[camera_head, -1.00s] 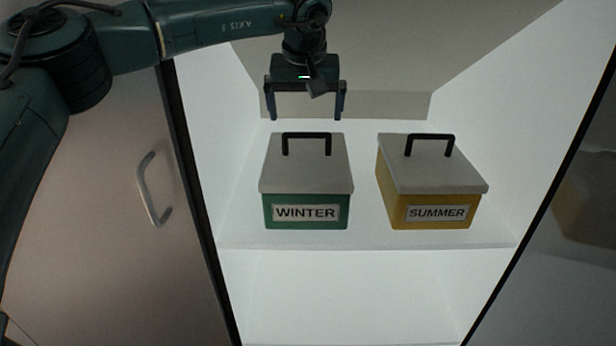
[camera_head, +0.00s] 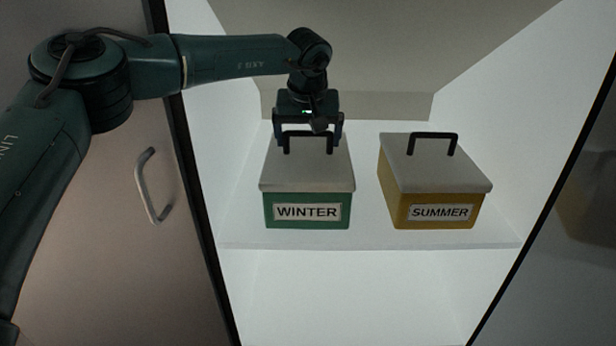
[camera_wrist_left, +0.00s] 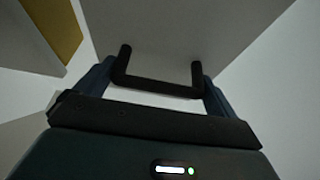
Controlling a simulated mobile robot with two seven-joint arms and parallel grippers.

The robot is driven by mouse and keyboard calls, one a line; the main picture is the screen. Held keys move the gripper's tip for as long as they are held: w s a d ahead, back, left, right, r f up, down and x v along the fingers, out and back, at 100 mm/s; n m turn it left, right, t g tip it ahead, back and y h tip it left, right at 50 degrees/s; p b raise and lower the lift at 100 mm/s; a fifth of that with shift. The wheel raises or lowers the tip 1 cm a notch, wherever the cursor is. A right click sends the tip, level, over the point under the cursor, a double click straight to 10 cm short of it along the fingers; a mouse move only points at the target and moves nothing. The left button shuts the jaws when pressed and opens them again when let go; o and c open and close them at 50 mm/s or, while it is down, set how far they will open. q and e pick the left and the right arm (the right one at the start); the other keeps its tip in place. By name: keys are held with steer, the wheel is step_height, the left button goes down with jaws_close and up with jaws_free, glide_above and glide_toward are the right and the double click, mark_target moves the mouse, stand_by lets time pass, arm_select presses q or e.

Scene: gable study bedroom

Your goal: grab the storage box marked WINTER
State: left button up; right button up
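The WINTER box (camera_head: 307,176) stands upright on the shelf, with a green body, a grey lid and a black arched handle (camera_head: 308,135). Its white label faces me. My left gripper (camera_head: 308,143) is down at the handle, with one finger beside each end. In the left wrist view the handle (camera_wrist_left: 158,87) lies between the two fingers. The gaps at its ends are very small, and I cannot tell whether the fingers press on it. My right gripper is not in view.
The yellow SUMMER box (camera_head: 432,180) stands to the right on the same shelf (camera_head: 370,234), with a narrow gap between the boxes. A cabinet door with a metal handle (camera_head: 152,186) is at the left. A dark panel (camera_head: 560,240) borders the right. The space below the shelf looks empty.

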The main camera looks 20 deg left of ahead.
arm_select(q)
steer(key=c, duration=1.2)
steer(key=shift+r, duration=0.15)
steer(key=shift+c, duration=0.7)
steer(key=shift+r, duration=0.15)
